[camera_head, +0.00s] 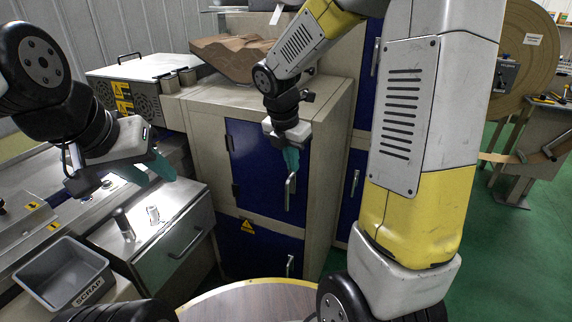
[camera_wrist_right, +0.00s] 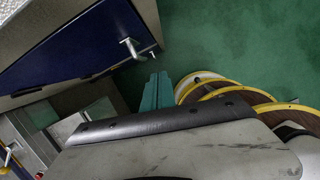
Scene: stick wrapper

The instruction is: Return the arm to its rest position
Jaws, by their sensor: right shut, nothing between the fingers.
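My right gripper (camera_head: 291,160) hangs in front of the blue cabinet door in the head view, its teal fingers pointing down. In the right wrist view its fingers (camera_wrist_right: 156,92) lie together, with nothing between them. My left gripper (camera_head: 146,173) is at the left of the head view, above the metal box with a handle. Its two teal fingers appear spread apart, and I see nothing held between them.
A blue-doored cabinet (camera_head: 340,103) stands behind my right gripper. A grey scrap bin (camera_head: 62,272) and small metal cylinders (camera_head: 124,223) are at the lower left. A round wooden top (camera_head: 250,300) is at the bottom centre. Green floor (camera_head: 520,250) is open at the right.

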